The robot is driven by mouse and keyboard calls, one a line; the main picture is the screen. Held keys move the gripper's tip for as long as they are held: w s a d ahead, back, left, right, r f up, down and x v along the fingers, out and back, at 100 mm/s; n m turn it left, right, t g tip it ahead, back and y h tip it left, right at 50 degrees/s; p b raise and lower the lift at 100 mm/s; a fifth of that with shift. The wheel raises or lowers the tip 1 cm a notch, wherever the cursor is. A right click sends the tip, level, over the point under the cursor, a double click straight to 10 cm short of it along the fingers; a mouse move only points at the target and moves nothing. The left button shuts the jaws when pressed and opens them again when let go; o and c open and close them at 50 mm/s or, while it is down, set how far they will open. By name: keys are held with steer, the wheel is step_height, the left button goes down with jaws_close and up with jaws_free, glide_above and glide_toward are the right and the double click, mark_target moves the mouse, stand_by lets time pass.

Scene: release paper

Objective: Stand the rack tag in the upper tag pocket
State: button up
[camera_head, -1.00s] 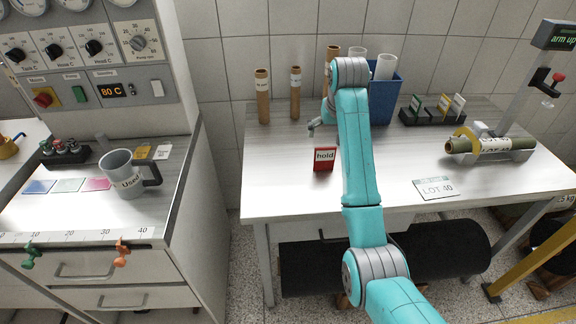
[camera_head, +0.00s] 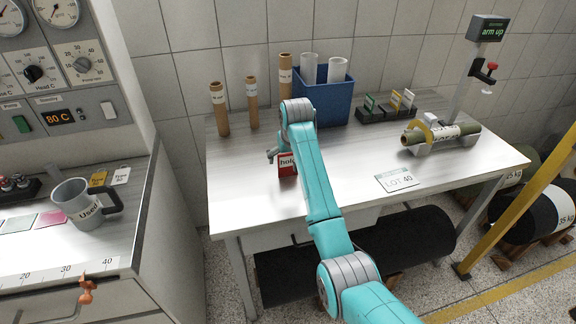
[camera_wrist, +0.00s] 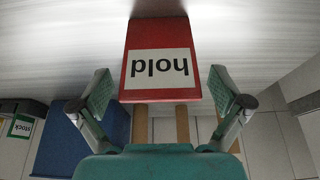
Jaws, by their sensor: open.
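In the wrist view the red tag (camera_wrist: 159,50) shows upside down, between and beyond the fingertips of my open gripper (camera_wrist: 160,76). Nothing is clearly held. A black stand (camera_head: 366,117) at the back right holds green, yellow and white cards. I cannot tell which slot is the upper tag pocket.
A blue bin (camera_head: 335,108) with white rolls and several brown tubes (camera_head: 252,103) stand at the back. A "LOT 40" card (camera_head: 396,180) lies near the front edge. A grey mug (camera_head: 80,205) is on the left counter.

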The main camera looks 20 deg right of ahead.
steer(key=shift+w+f, duration=0.1)
steer(key=shift+f, duration=0.1)
steer(key=c, duration=1.2)
